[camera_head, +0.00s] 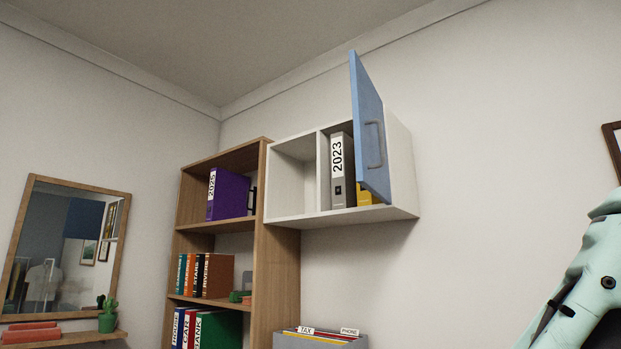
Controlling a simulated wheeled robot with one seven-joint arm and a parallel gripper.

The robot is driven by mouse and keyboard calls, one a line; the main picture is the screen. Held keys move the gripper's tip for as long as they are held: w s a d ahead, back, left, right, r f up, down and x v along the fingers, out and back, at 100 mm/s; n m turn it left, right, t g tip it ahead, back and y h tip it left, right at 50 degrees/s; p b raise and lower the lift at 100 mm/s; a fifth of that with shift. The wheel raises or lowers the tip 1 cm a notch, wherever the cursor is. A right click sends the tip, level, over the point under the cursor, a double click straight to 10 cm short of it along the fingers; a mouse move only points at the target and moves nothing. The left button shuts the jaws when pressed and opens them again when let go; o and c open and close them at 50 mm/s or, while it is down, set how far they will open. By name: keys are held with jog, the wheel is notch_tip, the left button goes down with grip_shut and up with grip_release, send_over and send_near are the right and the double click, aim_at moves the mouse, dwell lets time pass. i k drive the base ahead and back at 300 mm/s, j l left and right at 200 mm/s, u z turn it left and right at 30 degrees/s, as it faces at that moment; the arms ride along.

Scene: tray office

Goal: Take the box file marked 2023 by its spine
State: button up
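The grey box file marked 2023 (342,186) stands upright in the right compartment of the white wall cabinet (290,221). Its spine faces out, with a white label at the top and a small dark mark below it. A yellow file (367,195) stands just to its right, partly hidden by the door. The blue cabinet door (369,125), with a grey handle, is open. My gripper is not in view; only part of my pale green arm shows at the lower right, well apart from the cabinet.
A wooden bookshelf (263,265) stands left of the cabinet, holding a purple file marked 2025 (228,194) and several books. The open door juts out at the cabinet's right. The cabinet's left compartment looks empty. A grey file holder (290,341) stands below.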

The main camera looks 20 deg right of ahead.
aim_at(343, 181)
jog(key=i+j+u, duration=0.15)
jog(key=i+u, duration=0.25)
jog(key=i+j+u, duration=0.1)
jog(key=i+u, duration=0.25)
jog(key=i, duration=1.95)
jog(key=i+z, duration=0.25)
jog(key=z, duration=0.15)
jog(key=i+j+z, duration=0.15)
jog(key=z, duration=0.25)
jog(key=i+j+z, duration=0.25)
jog(key=z, duration=0.15)
jog(key=i, duration=0.1)
